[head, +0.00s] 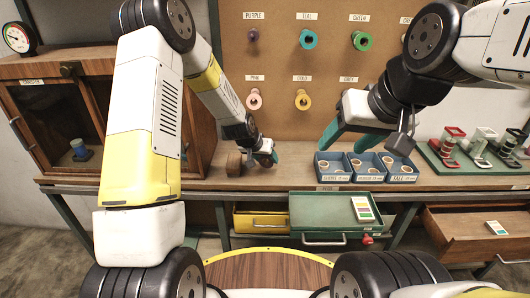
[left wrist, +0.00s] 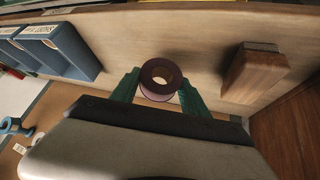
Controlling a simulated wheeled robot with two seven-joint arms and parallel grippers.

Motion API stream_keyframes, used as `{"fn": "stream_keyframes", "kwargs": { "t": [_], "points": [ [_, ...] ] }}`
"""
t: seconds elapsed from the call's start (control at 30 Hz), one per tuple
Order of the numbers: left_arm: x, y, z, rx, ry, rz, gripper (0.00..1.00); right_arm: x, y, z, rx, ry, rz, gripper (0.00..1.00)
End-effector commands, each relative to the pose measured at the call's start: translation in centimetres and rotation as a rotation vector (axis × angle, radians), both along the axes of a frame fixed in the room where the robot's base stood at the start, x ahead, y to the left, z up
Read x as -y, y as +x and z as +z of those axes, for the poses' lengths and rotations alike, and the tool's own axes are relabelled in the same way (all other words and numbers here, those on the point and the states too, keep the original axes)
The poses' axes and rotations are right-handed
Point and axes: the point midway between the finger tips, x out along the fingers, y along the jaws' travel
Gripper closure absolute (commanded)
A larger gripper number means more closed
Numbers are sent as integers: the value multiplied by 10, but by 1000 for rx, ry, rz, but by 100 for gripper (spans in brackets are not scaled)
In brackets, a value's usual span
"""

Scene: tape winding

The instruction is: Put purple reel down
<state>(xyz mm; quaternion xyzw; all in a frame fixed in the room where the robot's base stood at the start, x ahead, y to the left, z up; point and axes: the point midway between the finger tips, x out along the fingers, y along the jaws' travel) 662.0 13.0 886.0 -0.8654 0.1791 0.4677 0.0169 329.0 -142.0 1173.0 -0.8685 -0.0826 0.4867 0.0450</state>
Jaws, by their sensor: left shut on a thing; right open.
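The purple reel (left wrist: 148,90) sits between the green fingers of my left gripper (left wrist: 159,88) in the left wrist view. The gripper is shut on it, and the reel's round hole faces the camera. In the head view my left gripper (head: 266,157) is low at the wooden bench (head: 204,180), right of a wooden block (head: 233,163); the reel is mostly hidden there. I cannot tell whether the reel touches the bench. My right gripper (head: 350,138) is open and empty above the blue bins. A small purple piece (head: 253,36) shows under the PURPLE label on the board.
Blue labelled bins (head: 331,178) stand right of my left gripper. A pegboard (head: 275,75) behind holds teal, green, pink and gold reels. A green rack (head: 465,165) stands at right. A green drawer (head: 318,226) is open below the bench. A wooden cabinet (head: 30,75) is at left.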

Motion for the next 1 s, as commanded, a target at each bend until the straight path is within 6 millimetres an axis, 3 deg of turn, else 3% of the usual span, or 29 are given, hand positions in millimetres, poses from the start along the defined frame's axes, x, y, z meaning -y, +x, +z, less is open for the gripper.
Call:
{"fn": "stream_keyframes", "kwargs": {
  "t": [0.3,0.5,0.87,0.9,1.0],
  "points": [
    [-5,27,-4,0,0,-1,86,0,0,0,0,0,0,42],
    [-5,25,-35,-3,1,0,86,0,0,0,0,0,0,42],
    [-4,25,-40,-1,1,-1,86,0,0,0,0,0,0,42],
    [-4,25,-41,0,0,-1,45,0,0,0,0,0,0,42],
    [-4,25,-40,0,0,-1,25,0,0,0,0,0,0,42]
  ]
}}
